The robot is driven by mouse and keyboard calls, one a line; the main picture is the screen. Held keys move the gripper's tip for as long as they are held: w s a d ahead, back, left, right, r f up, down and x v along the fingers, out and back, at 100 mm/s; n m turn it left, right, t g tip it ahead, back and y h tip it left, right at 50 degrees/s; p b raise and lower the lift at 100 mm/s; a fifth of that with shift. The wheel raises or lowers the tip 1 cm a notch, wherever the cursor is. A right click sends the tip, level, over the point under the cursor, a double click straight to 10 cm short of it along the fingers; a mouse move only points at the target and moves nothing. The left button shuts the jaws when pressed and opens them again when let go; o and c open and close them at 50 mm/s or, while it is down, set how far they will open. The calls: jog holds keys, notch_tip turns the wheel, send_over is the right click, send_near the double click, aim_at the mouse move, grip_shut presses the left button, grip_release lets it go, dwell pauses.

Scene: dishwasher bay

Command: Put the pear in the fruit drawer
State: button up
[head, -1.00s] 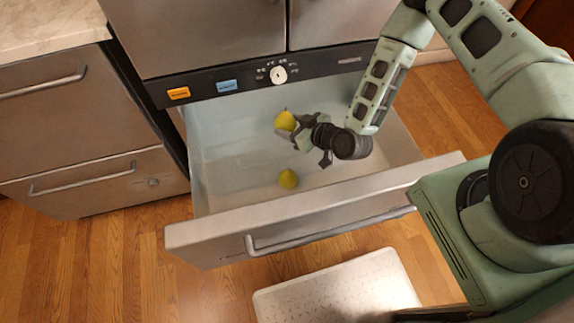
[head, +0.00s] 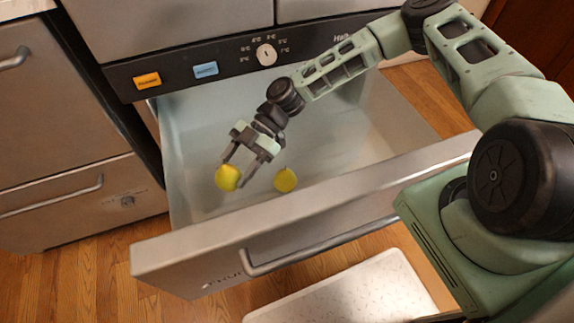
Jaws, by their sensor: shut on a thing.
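A yellow pear (head: 228,178) is between the fingertips of my gripper (head: 240,172), which is shut on it. The held pear is over the left part of the open drawer (head: 330,137); I cannot tell whether it touches the drawer's floor. A second yellow pear (head: 285,180) lies on the drawer floor near the front wall, just right of my gripper and apart from it. The drawer is pale inside with a brushed metal front and a bar handle.
Above the drawer is a dark panel with an orange label (head: 147,80), a blue label (head: 205,68) and a white dial (head: 266,54). Metal cabinet drawers (head: 65,190) stand at the left. A white mat (head: 345,290) lies on the wooden floor in front. The drawer's right side is clear.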

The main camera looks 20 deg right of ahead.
jog(key=shift+w+d+n+g+h+b, duration=0.1)
jog(key=shift+d+n+g+h+b, duration=0.2)
jog(key=shift+n+g+h+b, duration=0.5)
notch_tip(320, 180, down, 10)
jog(key=shift+r+b, duration=0.2)
jog(key=shift+b, duration=0.7)
jog(key=o, duration=1.1)
jog(key=shift+d+r, duration=0.1)
jog(key=p+v, duration=0.1)
jog(key=v, duration=0.6)
jog(key=shift+w+d, duration=0.15)
